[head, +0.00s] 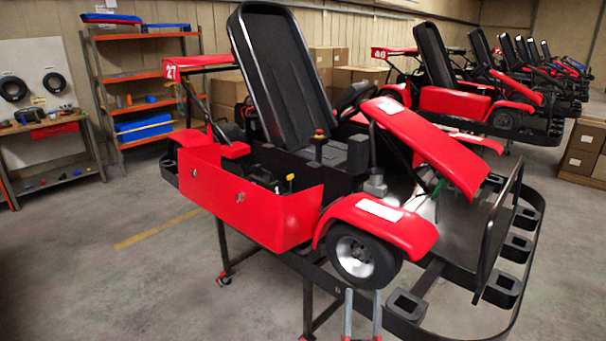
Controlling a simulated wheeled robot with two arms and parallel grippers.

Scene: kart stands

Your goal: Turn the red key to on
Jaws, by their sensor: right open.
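A red go-kart (255,205) stands on a black stand in the middle of the head view, turned toward the right. A small red knob with a yellowish part (319,134) stands up on a black post between the seat and the steering wheel. It may be the red key, but it is too small to tell its shape or which way it is turned. My right gripper (363,295) shows at the bottom edge as two grey fingers, apart and empty, in front of the front wheel and well below the knob. My left gripper is not in view.
The black seat (280,75), red side pod and front wheel (363,257) surround the kart's middle. The stand's black rail with square holders curves around the right. More karts (470,95) stand behind. A shelf (140,85) and workbench (50,150) are left. Floor at the left is clear.

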